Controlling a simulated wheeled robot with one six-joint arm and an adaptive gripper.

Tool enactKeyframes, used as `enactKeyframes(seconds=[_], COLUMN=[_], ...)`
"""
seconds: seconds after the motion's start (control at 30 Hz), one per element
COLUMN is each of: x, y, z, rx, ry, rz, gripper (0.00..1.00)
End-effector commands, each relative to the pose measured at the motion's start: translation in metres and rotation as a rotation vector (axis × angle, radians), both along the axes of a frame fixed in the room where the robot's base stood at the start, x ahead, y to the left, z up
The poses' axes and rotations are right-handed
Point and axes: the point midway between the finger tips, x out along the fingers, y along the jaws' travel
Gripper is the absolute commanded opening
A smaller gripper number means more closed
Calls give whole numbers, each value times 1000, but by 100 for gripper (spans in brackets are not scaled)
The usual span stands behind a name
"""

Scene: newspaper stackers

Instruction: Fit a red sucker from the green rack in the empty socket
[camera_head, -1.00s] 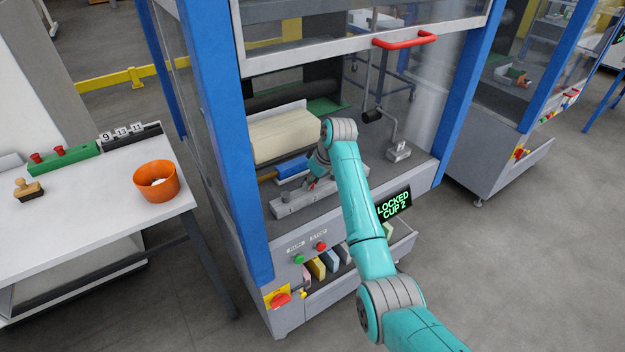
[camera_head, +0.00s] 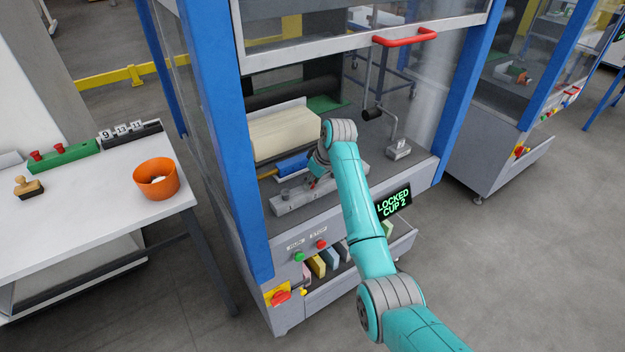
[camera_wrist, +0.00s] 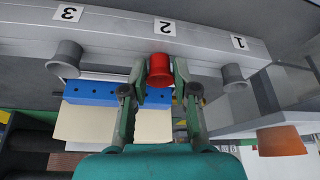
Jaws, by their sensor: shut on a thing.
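My gripper (camera_wrist: 160,72) is shut on a red sucker (camera_wrist: 160,67) at the grey bar (camera_wrist: 112,32). The sucker is upright between the fingertips, in line with the label 2. The socket there is hidden behind it, and I cannot tell how deep the sucker sits. Grey suckers stand at label 3 (camera_wrist: 65,58) and label 1 (camera_wrist: 232,76). In the head view the bar (camera_head: 290,203) lies inside the machine and my arm hides part of it. The green rack (camera_head: 66,155) on the left table holds two red suckers (camera_head: 57,150).
A blue part (camera_head: 292,165) lies just behind the bar, near a paper stack (camera_head: 285,135). Blue posts (camera_head: 225,150) and the raised guard with a red handle (camera_head: 405,38) frame the opening. A sign (camera_head: 394,204) reads "LOCKED CUP 2". An orange bowl (camera_head: 156,180) stands on the table.

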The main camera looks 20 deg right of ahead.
Motion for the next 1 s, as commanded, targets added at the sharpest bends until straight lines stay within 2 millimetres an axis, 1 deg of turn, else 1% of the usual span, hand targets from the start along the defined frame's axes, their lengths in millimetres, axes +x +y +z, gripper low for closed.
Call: enactKeyframes(seconds=[0.3,0.33,0.37,0.4,0.43,0.77,0.87,0.97,1.0], x=[0,0,0,0,0,0,-2,-7,-9], y=[0,0,0,0,0,0,-2,-5,-6], z=[-4,-4,-4,-4,-4,-2,4,18,25], rx=[0,0,0,0,0,0,0,0,0], ry=[0,0,0,0,0,0,0,-2,-4], rz=[0,0,0,0,0,0,0,0,0], gripper=[10,33,41,51,58,58,58,58,58])
